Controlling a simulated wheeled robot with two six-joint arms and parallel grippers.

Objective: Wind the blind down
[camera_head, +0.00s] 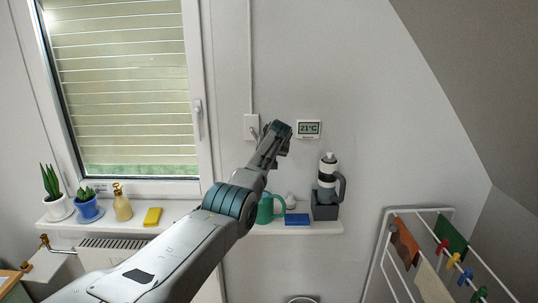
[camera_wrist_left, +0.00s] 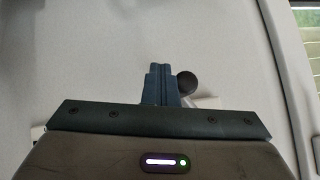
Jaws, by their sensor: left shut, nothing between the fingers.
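The blind (camera_head: 125,75) hangs in the window with its pale slats covering most of the pane. A thin strip of green shows below its lower edge. A small white winder box (camera_head: 250,121) is on the wall right of the window, with a crank partly hidden behind my arm. My left gripper (camera_head: 277,130) is at the wall just right of the box. In the left wrist view its fingers (camera_wrist_left: 160,84) are shut and empty. The crank's dark round knob (camera_wrist_left: 187,82) shows close beside them on the right; I cannot tell whether they touch. My right gripper is out of view.
A thermostat (camera_head: 308,129) is right of the gripper. The shelf (camera_head: 180,212) below holds plants, a soap bottle (camera_head: 122,204), a yellow sponge (camera_head: 152,217), a green watering can (camera_head: 265,210) and a bottle (camera_head: 328,172). A drying rack (camera_head: 450,212) stands at right.

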